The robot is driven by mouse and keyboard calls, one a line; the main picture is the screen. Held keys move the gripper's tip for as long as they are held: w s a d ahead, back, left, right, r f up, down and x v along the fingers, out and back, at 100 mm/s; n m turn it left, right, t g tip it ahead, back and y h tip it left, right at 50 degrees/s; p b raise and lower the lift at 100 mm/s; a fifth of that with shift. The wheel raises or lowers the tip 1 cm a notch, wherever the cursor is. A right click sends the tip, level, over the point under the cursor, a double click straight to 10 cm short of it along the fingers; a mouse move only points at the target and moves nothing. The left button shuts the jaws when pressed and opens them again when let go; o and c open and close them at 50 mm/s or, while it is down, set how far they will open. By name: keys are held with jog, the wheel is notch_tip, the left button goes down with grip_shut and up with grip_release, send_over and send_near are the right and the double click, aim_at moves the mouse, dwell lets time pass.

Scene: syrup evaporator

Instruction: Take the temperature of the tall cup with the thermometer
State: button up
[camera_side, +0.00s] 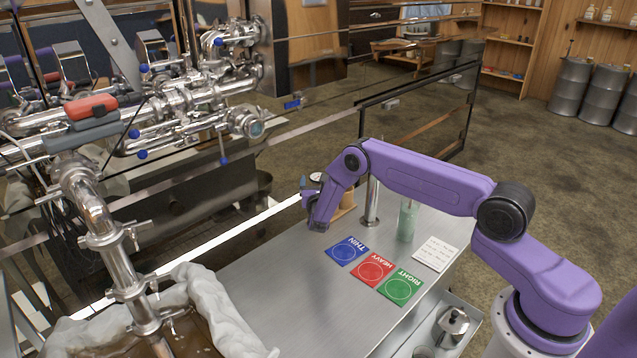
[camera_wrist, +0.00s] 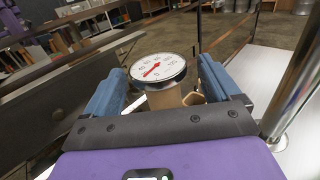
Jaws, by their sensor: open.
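The thermometer (camera_wrist: 158,70) has a round white dial with a red needle and a metal rim. Its dial sits between my gripper's (camera_wrist: 160,88) two blue fingers, with gaps on both sides. Below the dial is a tan, cylindrical part; its stem is not visible. In the side view, my gripper (camera_side: 314,200) is low over the far left of the counter, and the dial (camera_side: 316,177) shows just behind it. The tall cup (camera_side: 372,203) is a narrow metal cylinder standing upright to the right of my gripper. It also shows at the right in the wrist view (camera_wrist: 298,85).
Blue THIN (camera_side: 347,251), red HEAVY (camera_side: 373,269) and green RIGHT (camera_side: 400,288) cards lie on the metal counter (camera_side: 290,300). A glass with green contents (camera_side: 407,220) and a white note card (camera_side: 436,253) are at right. A metal pot (camera_side: 452,326) stands on a lower shelf.

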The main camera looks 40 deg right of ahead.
jog(key=shift+w+d, duration=0.35)
jog(key=shift+d, duration=0.05)
jog(key=c, duration=0.9)
jog(key=shift+o, duration=0.2)
jog(key=shift+r, duration=0.1)
notch_tip(320, 180, up, 18)
jog(key=shift+r, duration=0.2)
